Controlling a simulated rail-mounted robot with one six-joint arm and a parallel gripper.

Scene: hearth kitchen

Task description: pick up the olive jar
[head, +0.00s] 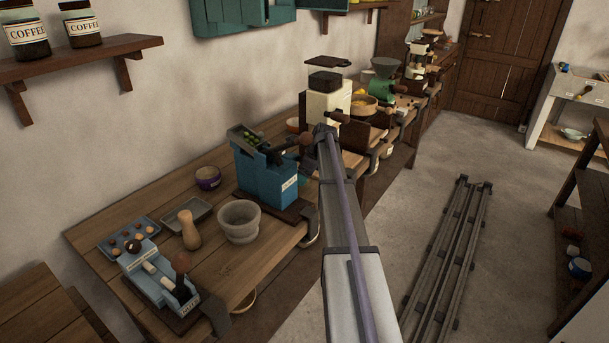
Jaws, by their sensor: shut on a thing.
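I cannot make out an olive jar in the head view. A blue machine (268,172) with green olives in its top tray stands on the wooden counter, left of my arm. A small teal patch shows between this machine and my arm, too covered to identify. My arm reaches from the bottom middle up and away over the counter's front edge. Its far end is beside the blue machine's handle.
A grey mortar (239,221), wooden pestle (188,229), purple-banded bowl (208,178) and light-blue machine (158,279) stand on the near counter (108,221). A cream grinder (327,107) and green machine (385,82) stand farther back. Floor rails (448,252) lie right; open floor surrounds them.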

